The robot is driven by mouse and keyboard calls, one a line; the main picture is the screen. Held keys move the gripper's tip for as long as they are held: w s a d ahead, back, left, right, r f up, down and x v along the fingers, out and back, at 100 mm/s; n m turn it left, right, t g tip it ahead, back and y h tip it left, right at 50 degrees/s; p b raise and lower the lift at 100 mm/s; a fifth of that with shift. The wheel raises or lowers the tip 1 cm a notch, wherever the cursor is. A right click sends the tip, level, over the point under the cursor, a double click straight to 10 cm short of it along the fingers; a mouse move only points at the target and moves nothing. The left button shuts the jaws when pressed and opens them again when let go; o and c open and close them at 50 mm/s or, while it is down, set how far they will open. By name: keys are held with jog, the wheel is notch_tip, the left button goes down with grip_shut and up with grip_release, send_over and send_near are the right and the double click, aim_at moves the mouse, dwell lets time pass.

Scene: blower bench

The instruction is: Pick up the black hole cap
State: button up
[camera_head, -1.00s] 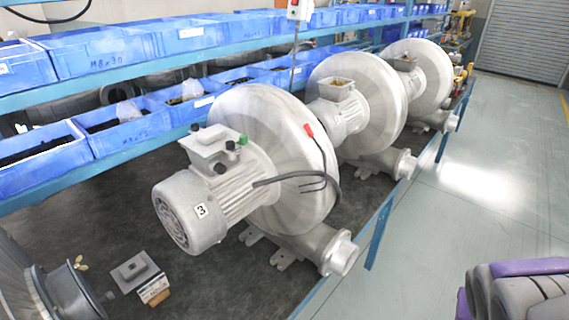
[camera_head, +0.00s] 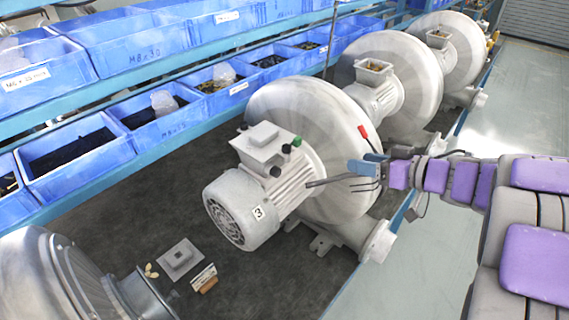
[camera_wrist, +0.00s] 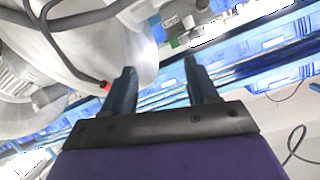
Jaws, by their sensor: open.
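Small black caps sit on the grey terminal box of the blower motor marked 3; one black cap (camera_head: 276,171) is on its front side and another black cap (camera_head: 286,149) is beside a green one (camera_head: 297,141). I cannot tell which is the hole cap. My gripper (camera_head: 368,170), with blue fingers, is to the right of the box, in front of the blower housing, and apart from the caps. In the wrist view my gripper (camera_wrist: 159,68) is open with nothing between its fingers.
The large blower housing (camera_head: 312,112) stands behind the motor. A red-tipped cable (camera_head: 363,132) hangs close to my gripper. Blue bins (camera_head: 80,160) line the shelf behind. A grey square plate (camera_head: 180,258) lies on the dark bench top (camera_head: 150,222).

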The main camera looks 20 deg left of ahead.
jog(key=s+a+f+g+y, duration=0.1)
jog(key=s+a+g, duration=0.3)
jog(key=s+a, duration=0.15)
jog(key=b, duration=0.3)
send_near(279, 173)
jog(key=shift+n, duration=0.3)
jog(key=x, duration=0.4)
jog(key=shift+s+a, duration=0.2)
jog(key=shift+a, duration=0.05)
jog(key=b+x, duration=0.1)
jog(key=x, duration=0.4)
jog(key=shift+w+a+f+b, duration=0.2)
jog(key=shift+a+b, duration=0.1)
jog(key=shift+b, duration=0.1)
jog(key=v, duration=0.2)
jog(key=shift+w+d, duration=0.15)
jog(key=shift+d, duration=0.25)
jog(key=shift+c, duration=0.6)
jog(key=shift+d, duration=0.25)
jog(key=shift+c, duration=1.6)
jog(key=shift+a, duration=0.35)
jog(key=c, duration=0.3)
grip_shut()
jog(key=shift+a+f, duration=0.1)
jog(key=shift+a, duration=0.05)
